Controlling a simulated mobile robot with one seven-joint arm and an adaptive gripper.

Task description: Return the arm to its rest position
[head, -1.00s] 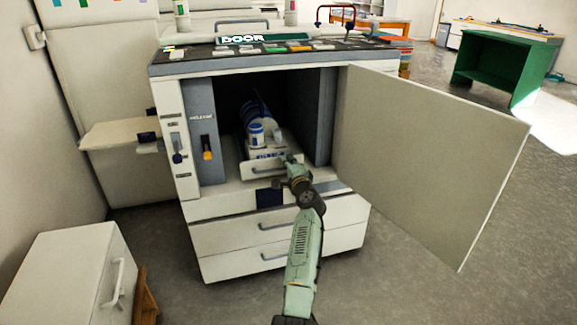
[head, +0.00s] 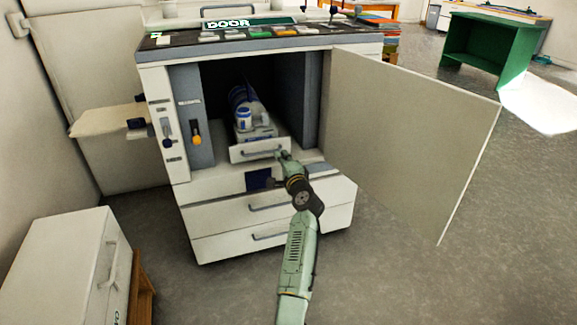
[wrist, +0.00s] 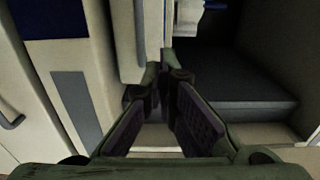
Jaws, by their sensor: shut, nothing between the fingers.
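My gripper (head: 281,156) is at the end of my green arm, close to the right end of the handle on a white tray or drawer (head: 252,155) inside the open cabinet. In the wrist view my gripper (wrist: 163,75) shows its two fingers converging at the tips, shut and empty. The fingertips appear beside a pale vertical panel edge; I cannot tell whether they touch it. My arm reaches forward from the bottom of the head view.
The cabinet door (head: 410,140) stands wide open to the right of my arm. A blue and white container (head: 243,119) sits on the tray. Drawers (head: 270,220) lie below the opening. A white box (head: 60,265) stands at the lower left. The right floor is clear.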

